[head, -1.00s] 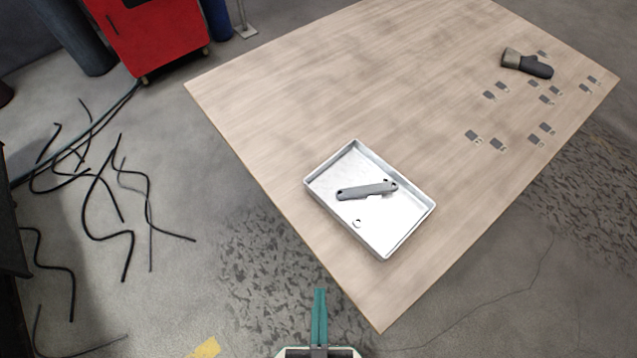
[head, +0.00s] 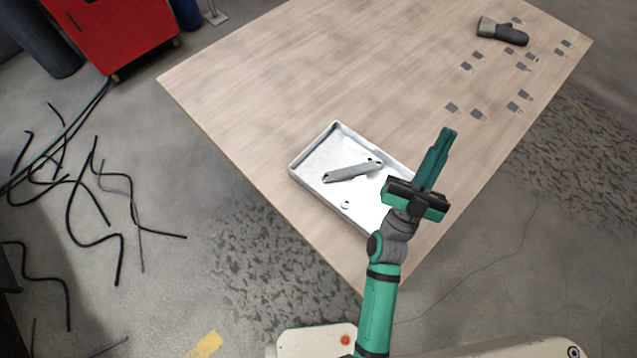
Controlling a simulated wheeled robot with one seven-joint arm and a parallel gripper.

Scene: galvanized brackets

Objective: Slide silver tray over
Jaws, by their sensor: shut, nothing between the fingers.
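The silver tray (head: 312,178) is a shallow rectangular metal tray on the wooden table, near its front corner. Inside it lie a grey flat tool (head: 352,171) with a hole at one end and a small ring (head: 345,205). My gripper (head: 449,132) is shut and empty, with its green fingers pointing up and to the right in the picture. It shows at the tray's right side, and my arm hides the tray's lower right part. I cannot tell whether the gripper touches the tray.
The wooden table (head: 260,70) is clear behind and left of the tray. A red cabinet (head: 120,30) stands at upper left. Black cables (head: 100,220) lie on the floor.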

